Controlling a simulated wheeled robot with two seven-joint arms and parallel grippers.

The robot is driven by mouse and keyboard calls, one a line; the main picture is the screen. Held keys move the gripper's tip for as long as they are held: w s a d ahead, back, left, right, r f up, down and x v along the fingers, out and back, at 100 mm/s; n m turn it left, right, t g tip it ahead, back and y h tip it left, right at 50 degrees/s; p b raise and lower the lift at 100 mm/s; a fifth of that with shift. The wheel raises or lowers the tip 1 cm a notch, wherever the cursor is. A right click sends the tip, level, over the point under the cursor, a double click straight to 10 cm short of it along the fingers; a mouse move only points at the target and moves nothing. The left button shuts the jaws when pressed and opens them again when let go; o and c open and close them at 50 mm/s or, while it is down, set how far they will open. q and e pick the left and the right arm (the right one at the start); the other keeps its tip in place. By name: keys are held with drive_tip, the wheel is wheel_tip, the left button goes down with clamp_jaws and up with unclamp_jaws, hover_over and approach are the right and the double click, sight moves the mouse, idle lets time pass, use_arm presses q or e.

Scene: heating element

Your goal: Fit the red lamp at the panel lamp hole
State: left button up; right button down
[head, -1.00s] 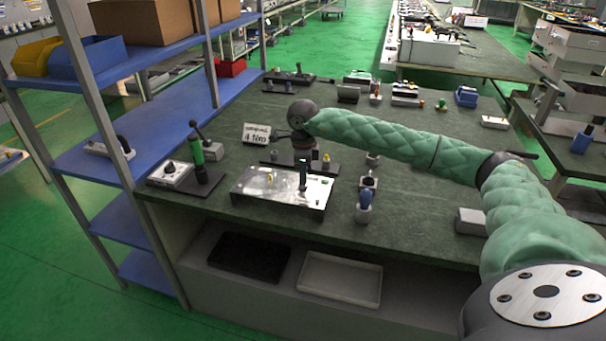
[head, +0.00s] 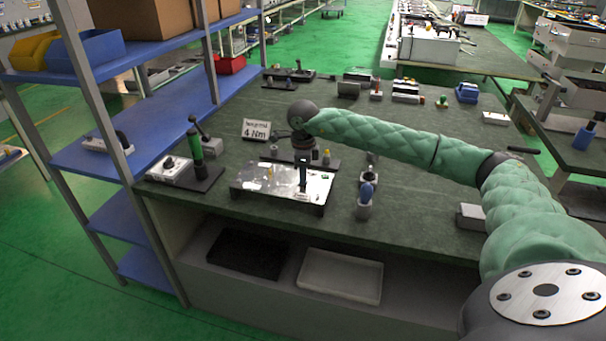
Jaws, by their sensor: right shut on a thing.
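The metal panel (head: 248,183) stands on short legs near the front edge of the green bench top. My right gripper (head: 303,184) points down over the right part of the panel, with its fingers at or just above the plate. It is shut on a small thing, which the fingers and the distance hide. I cannot make out the red lamp or the lamp hole. A small yellowish part (head: 269,173) stands on the panel left of the gripper. My left gripper is not in view.
A sign reading 4 Nm (head: 256,130) stands behind the panel. A green-handled tool (head: 195,145) and a grey box (head: 170,168) are at the left. A blue-topped holder (head: 365,198) stands right of the panel. Blue shelving (head: 180,135) borders the left side.

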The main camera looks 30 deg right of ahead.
drive_tip(key=shift+f, duration=0.15)
drive_tip(key=c, duration=1.3)
unclamp_jaws()
drive_tip(key=shift+r, duration=0.2)
wheel_tip(320, 180, up, 8)
drive_tip(key=shift+f+b, duration=0.25)
drive_tip(key=shift+b, duration=0.75)
